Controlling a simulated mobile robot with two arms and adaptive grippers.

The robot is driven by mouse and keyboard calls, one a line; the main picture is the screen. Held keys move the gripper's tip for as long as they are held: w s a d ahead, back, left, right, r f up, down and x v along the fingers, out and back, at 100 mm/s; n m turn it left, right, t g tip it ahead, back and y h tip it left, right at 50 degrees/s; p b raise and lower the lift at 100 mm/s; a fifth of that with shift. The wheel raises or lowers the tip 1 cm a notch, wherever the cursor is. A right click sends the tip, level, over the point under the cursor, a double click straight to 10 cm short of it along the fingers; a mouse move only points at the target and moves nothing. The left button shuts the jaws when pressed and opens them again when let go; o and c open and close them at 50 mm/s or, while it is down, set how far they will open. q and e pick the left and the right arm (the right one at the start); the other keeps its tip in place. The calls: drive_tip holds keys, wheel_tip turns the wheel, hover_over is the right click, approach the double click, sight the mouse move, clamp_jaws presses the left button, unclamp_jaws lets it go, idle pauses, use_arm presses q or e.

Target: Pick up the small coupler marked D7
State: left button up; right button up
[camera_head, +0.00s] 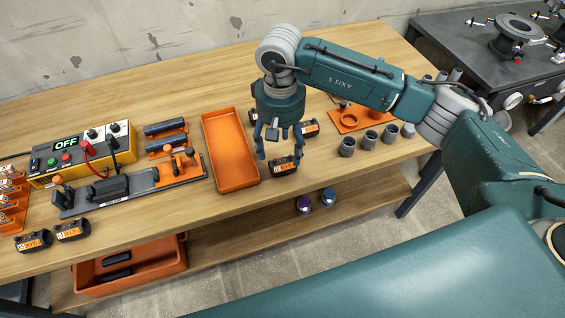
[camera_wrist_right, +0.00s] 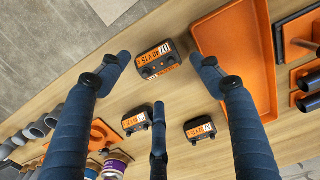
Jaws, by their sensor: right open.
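Three small black couplers with orange labels lie around my right gripper (camera_head: 279,148). The nearest coupler (camera_head: 284,166) lies close to the table's front edge; in the right wrist view this coupler (camera_wrist_right: 157,61) sits between the spread fingers. I cannot read its marking surely. Another coupler (camera_head: 310,128) lies behind and to the right, also in the wrist view (camera_wrist_right: 136,121). The third coupler (camera_head: 252,117) is partly hidden by the gripper in the head view, but clear in the wrist view (camera_wrist_right: 200,130). My right gripper is open and empty above them. My left gripper is not in view.
An orange tray (camera_head: 232,185) lies just left of the couplers. Grey cylinders (camera_head: 348,147) and an orange plate stand to the right. Two more couplers (camera_head: 72,231) lie at the front left, near a control box (camera_head: 70,160). The front table edge is close.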

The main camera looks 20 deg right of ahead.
sight(282, 161)
drive_tip(key=shift+f, duration=0.4)
wheel_tip(282, 161, down, 5)
drive_tip(key=shift+d+r+p, duration=0.1)
drive_tip(key=shift+d+p, duration=0.05)
drive_tip(key=shift+p, duration=0.95)
drive_tip(key=shift+f, duration=0.4)
drive_tip(key=shift+c, duration=0.5)
drive_tip(key=c, duration=1.2)
